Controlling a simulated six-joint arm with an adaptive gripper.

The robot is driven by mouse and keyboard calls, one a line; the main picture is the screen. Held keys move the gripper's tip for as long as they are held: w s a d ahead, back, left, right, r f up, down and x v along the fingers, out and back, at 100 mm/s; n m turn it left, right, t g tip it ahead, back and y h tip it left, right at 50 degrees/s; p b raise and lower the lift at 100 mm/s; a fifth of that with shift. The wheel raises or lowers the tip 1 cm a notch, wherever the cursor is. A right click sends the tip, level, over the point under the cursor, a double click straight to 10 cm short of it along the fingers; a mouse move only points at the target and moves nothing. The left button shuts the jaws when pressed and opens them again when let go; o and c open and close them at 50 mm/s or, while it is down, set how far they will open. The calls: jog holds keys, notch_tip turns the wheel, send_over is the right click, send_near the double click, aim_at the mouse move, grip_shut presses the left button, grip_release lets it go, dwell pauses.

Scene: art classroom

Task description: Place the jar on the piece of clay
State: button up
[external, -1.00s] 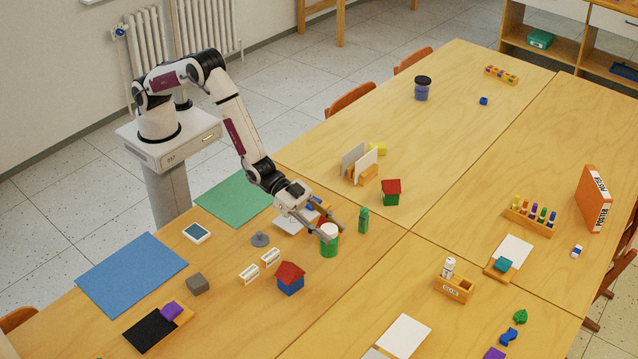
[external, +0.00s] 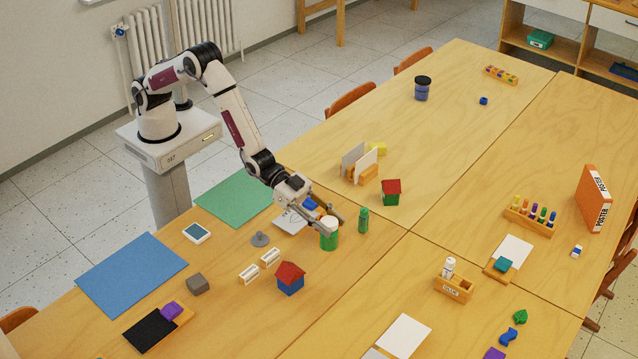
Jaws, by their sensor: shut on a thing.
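My gripper (external: 331,220) is shut on a green jar with a white top (external: 329,239). The jar is upright, with the fingers around its upper part. It appears slightly above the table, though the gap is hard to judge. A grey-brown lump (external: 197,284), which looks like the piece of clay, sits on the table to the left of the jar, near the blue sheet. Its top is bare. Another jar, blue with a black lid (external: 422,88), stands far back on the table.
A house block with a red roof (external: 290,278), two small white-faced blocks (external: 260,267) and a grey knobbed piece (external: 260,239) stand between jar and lump. A green bottle (external: 363,220) stands close right of the jar. A black board with a purple piece (external: 158,322) lies in front of the lump.

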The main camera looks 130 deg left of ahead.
jog(key=shift+d, duration=0.1)
jog(key=s+d+r+m+h, duration=0.2)
jog(key=s+d, duration=0.2)
jog(key=d, duration=0.8)
jog(key=s+d+r+m+h, duration=0.15)
jog(key=s+d, duration=0.35)
jog(key=d, duration=0.7)
jog(key=s+d+r+g+h, duration=0.1)
jog(key=s+d+h, duration=0.1)
jog(key=s+d, duration=0.75)
jog(key=s+a+y, duration=0.1)
jog(key=s+a, duration=0.2)
jog(key=s, duration=0.2)
jog(key=shift+s+a+f, duration=0.25)
jog(key=shift+a+f, duration=0.1)
jog(key=shift+f, duration=0.05)
jog(key=shift+f, duration=2.9)
